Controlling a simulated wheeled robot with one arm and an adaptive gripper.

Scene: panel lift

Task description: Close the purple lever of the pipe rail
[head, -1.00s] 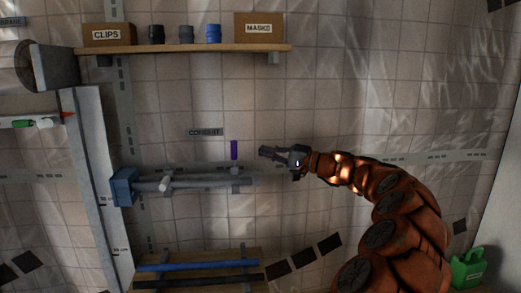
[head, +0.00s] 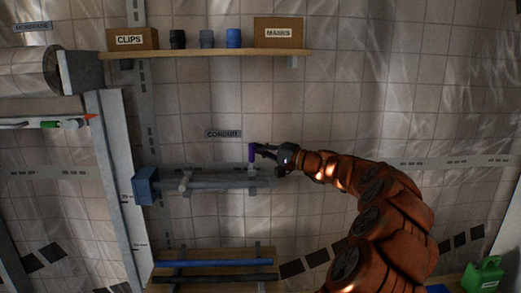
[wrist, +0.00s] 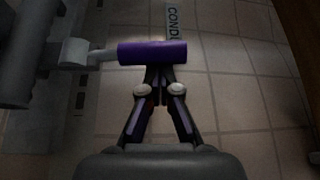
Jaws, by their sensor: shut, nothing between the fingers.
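The purple lever (head: 252,153) stands upright above the right part of the grey pipe rail (head: 215,183), below the CONDUIT label. In the wrist view the lever (wrist: 152,52) is a purple cylinder on a pale stem joined to the grey rail (wrist: 22,55) at left. My gripper (head: 257,152) is at the right side of the lever. In the wrist view my gripper (wrist: 159,72) is shut and empty, its fingertips together right at the lever's side. They look to be touching it or very close to it.
A blue block (head: 146,186) sits at the rail's left end. A shelf (head: 205,52) with boxes and several cups is above. A lower rack (head: 215,277) holds a blue and a dark bar. The wall right of the lever is clear apart from my arm.

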